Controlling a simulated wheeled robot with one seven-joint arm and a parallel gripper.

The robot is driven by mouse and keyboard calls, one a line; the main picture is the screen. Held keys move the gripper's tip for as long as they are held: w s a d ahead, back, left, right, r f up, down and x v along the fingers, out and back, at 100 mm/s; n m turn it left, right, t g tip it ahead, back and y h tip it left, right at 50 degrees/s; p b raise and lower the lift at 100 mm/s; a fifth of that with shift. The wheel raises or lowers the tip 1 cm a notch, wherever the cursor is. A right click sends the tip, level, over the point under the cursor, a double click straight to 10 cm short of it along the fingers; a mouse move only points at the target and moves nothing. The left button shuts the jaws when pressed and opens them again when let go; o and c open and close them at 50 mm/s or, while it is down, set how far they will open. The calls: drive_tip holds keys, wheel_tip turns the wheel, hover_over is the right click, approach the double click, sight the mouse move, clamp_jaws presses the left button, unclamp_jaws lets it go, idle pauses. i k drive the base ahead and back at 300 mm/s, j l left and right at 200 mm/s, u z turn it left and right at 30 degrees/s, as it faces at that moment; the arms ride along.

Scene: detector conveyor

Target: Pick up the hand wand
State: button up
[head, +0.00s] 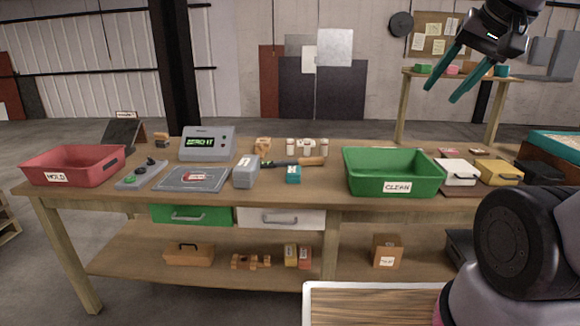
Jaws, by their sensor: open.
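I cannot tell for sure which thing is the hand wand. A long thin tool (290,163) with a dark shaft and a tan handle at its right end lies on the table, behind the teal block and left of the green bin. A grey elongated device (142,175) with a green button and a dark knob lies at the left, beside the red bin. My gripper (442,93) has two teal fingers spread apart with nothing between them. It is raised high at the upper right, well away from both.
A red HOLD bin (75,166) and a green CLEAN bin (393,173) stand on the wooden table (300,201). Between them are a display unit (207,144), a grey plate (190,179), a grey box (246,171), and a teal block (293,174). White and yellow cases sit right.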

sight(317, 161)
drive_tip(key=i+l+u, duration=0.15)
drive_tip(key=i+u, duration=0.2)
drive_tip(key=i, duration=1)
